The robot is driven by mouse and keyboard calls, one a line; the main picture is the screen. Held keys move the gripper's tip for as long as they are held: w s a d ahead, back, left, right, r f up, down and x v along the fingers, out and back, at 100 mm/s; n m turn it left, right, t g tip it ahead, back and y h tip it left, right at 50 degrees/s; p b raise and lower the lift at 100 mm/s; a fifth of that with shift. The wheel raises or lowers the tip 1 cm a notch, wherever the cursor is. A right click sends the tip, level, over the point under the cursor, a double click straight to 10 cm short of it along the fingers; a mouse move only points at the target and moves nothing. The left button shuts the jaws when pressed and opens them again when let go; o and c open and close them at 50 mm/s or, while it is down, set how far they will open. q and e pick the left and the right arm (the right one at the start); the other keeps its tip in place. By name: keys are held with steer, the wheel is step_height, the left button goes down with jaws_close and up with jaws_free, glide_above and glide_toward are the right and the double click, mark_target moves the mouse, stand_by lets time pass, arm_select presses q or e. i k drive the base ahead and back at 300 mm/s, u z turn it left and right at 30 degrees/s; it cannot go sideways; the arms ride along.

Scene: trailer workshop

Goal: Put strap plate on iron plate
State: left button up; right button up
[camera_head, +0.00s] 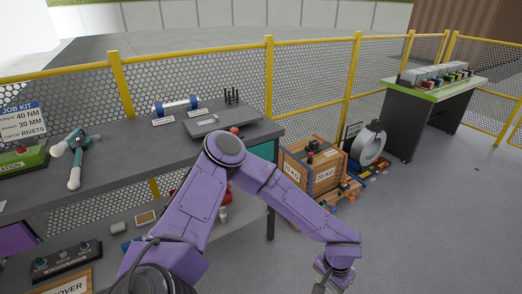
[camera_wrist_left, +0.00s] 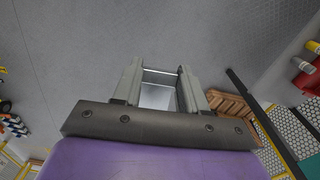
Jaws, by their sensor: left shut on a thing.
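My left gripper (camera_wrist_left: 159,72) is shut on a flat, shiny silver-grey plate, which I take to be the strap plate (camera_wrist_left: 155,97); it sits between the two fingers in the left wrist view, above the grey floor. In the head view my purple left arm reaches right, away from the bench, and its wrist hangs at the bottom edge; the plate cannot be made out there. A flat grey plate (camera_head: 212,122) lies on the right part of the bench top, partly behind my elbow; it may be the iron plate. My right gripper is not in view.
The dark workbench (camera_head: 110,165) has a lower shelf with small things. Open floor lies to the right.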

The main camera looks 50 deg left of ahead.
mark_target(237, 115)
steer(key=u, duration=0.15)
steer(key=i, duration=1.1)
steer(key=u, duration=1.25)
steer(key=i, duration=0.75)
steer(key=u, duration=0.85)
